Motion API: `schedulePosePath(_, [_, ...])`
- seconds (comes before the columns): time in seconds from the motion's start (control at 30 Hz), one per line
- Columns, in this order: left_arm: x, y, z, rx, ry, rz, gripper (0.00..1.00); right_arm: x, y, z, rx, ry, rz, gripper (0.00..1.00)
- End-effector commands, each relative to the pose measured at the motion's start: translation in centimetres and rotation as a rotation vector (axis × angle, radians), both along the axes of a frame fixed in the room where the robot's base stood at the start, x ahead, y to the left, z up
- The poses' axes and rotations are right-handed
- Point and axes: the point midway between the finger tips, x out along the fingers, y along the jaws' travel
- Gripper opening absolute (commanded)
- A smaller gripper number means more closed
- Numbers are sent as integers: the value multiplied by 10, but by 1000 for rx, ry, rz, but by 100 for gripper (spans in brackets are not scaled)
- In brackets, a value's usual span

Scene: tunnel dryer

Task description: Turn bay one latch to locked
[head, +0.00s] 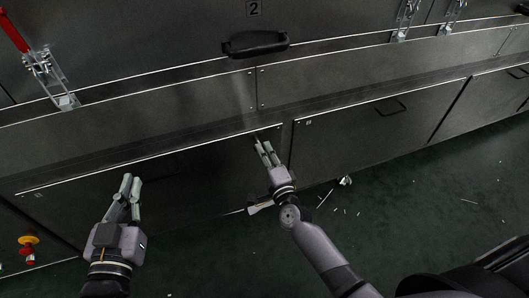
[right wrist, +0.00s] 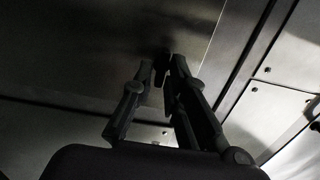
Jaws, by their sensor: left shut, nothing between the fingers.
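I cannot single out the bay one latch with certainty. A small dark piece (right wrist: 162,60) shows between my right fingertips in the right wrist view, against a metal panel; it may be the latch. My right gripper (head: 263,143) is at the upper right part of the left lower panel (head: 205,175), its fingers a narrow gap apart; whether they grip the piece is unclear. It also shows in the right wrist view (right wrist: 163,68). My left gripper (head: 131,183) is shut and empty, in front of the same panel further left.
A red-handled toggle clamp (head: 47,75) is at upper left. A black handle (head: 255,43) sits under the "2" label. A right lower panel (head: 370,130) has a wire handle (head: 390,107). A red and yellow button (head: 28,247) is at lower left. Debris lies on the green floor (head: 420,200).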

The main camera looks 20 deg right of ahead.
Motion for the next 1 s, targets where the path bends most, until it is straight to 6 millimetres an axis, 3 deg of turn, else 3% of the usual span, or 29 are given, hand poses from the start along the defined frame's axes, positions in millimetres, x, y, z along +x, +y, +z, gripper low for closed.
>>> schedulePosePath(0.17, [0,0,0,0,0,0,0,0,0,0,-1,0,0,28])
schedulePosePath(0.53, [1,1,-1,1,1,2,0,-6,0,0,-2,0,1,28])
schedulePosePath(0.67, [0,1,0,1,1,2,0,-26,-1,-1,-3,2,1,28])
schedulePosePath(1.0, [0,1,0,1,1,1,0,-96,-3,-1,-3,2,1,28])
